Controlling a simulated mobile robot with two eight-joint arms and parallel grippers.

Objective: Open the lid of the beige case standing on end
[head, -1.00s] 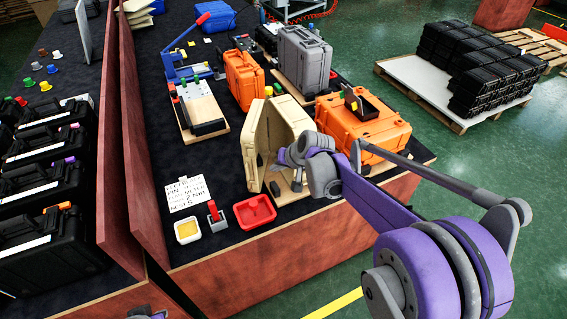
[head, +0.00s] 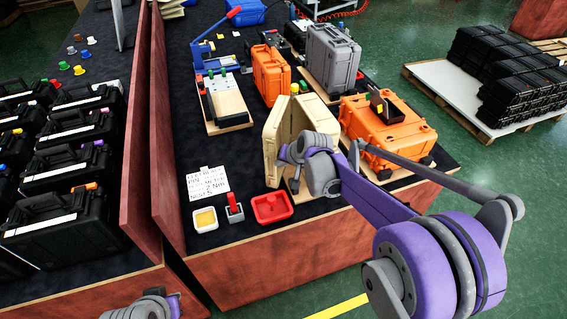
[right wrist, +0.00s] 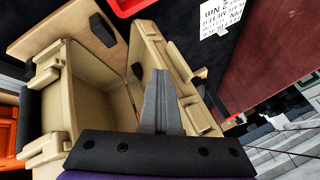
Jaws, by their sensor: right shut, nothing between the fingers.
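The beige case (head: 312,122) stands on end on a light board near the table's front edge. In the right wrist view its deep half (right wrist: 92,100) is on the left and its thinner lid half (right wrist: 150,52) on the right. The two halves stand apart, with a wedge-shaped gap between them. My right gripper (right wrist: 161,75) is shut and empty, its fingers at this gap, next to the lid's inner side. Contact with the lid cannot be told. In the head view my right wrist covers the case's lower front.
An orange case (head: 385,130) stands close right of the beige one. A red tray (head: 272,219), a white dish (head: 205,229) and a small red-handled item (head: 234,213) lie in front of it. A note (head: 208,184) lies to its left. A red-brown partition (head: 168,150) rises further left.

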